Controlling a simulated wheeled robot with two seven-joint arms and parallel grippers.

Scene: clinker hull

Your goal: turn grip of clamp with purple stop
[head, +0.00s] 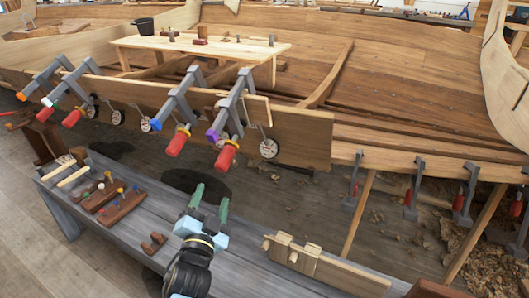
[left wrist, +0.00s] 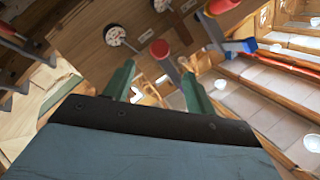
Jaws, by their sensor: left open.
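The clamp with the purple stop (head: 212,135) is on the plank, the rightmost of the group on it. Its grey bars (head: 234,103) slant up, and its red grip (head: 226,156) hangs below the plank. My left gripper (head: 210,200) is open and empty, below that grip and apart from it, with green fingers pointing up toward the plank. In the left wrist view a red grip (left wrist: 160,48) shows beyond and between the open fingers; it seems to be the same clamp's, but its purple stop is not clear there. My right gripper is not in view.
A clamp with a blue stop (head: 155,124) is just left, its red grip (head: 177,141) close by. Round pale discs (head: 269,148) hang along the plank (head: 305,140). A grey bench (head: 130,235) with tools and wood pieces (head: 320,262) lies below.

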